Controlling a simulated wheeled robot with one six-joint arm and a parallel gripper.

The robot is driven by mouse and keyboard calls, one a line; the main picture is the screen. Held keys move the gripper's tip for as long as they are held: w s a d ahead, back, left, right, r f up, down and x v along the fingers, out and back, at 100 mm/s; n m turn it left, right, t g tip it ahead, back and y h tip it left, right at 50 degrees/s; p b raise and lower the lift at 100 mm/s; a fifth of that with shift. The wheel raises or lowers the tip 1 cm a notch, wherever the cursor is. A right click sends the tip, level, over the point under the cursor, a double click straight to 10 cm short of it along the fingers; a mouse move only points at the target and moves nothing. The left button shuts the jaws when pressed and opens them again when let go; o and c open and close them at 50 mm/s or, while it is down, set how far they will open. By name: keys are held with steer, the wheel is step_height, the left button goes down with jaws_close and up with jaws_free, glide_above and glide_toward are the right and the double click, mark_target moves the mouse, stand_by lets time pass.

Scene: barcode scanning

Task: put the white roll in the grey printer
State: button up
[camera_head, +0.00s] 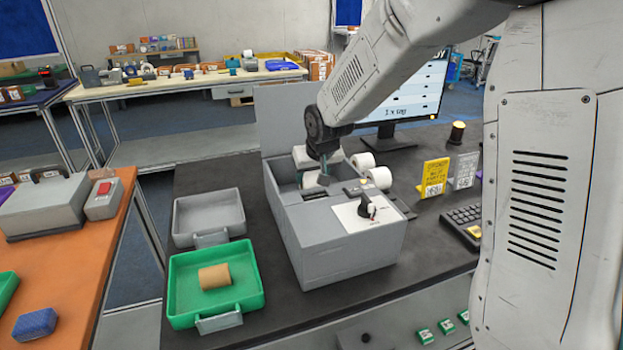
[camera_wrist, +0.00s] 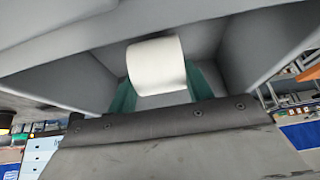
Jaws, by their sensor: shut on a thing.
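The white roll (camera_wrist: 157,65) is between the teal fingers of my gripper (camera_wrist: 165,90) in the wrist view; the gripper is shut on it. Grey walls surround it there. In the head view, my gripper (camera_head: 325,168) points down over the open bay of the grey printer (camera_head: 345,250). The printer's lid (camera_head: 285,118) stands raised at the back. A pale shape shows around the fingers in the head view, but the arm partly hides it. I cannot tell whether the roll touches the bay floor.
Two other white rolls (camera_head: 378,178) stand right of the printer. Left of it are an empty grey tray (camera_head: 190,238) and a green tray (camera_head: 183,300) holding a brown roll (camera_head: 214,277). A monitor (camera_head: 415,95), sign cards (camera_head: 434,175) and keyboard (camera_head: 462,220) are to the right.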

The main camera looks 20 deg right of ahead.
steer(key=shift+f, duration=0.6)
steer(key=shift+f, duration=0.1)
steer(key=o, duration=1.1)
steer(key=v, duration=1.2)
steer(key=s+d+g, duration=0.1)
steer(key=s, duration=1)
steer(key=s+r+g, duration=0.1)
steer(key=s+g, duration=0.1)
steer(key=s, duration=0.8)
steer(key=s+d+r+g, duration=0.1)
steer(key=s, duration=1)
steer(key=shift+s+d, duration=0.3)
steer(key=shift+d, duration=0.05)
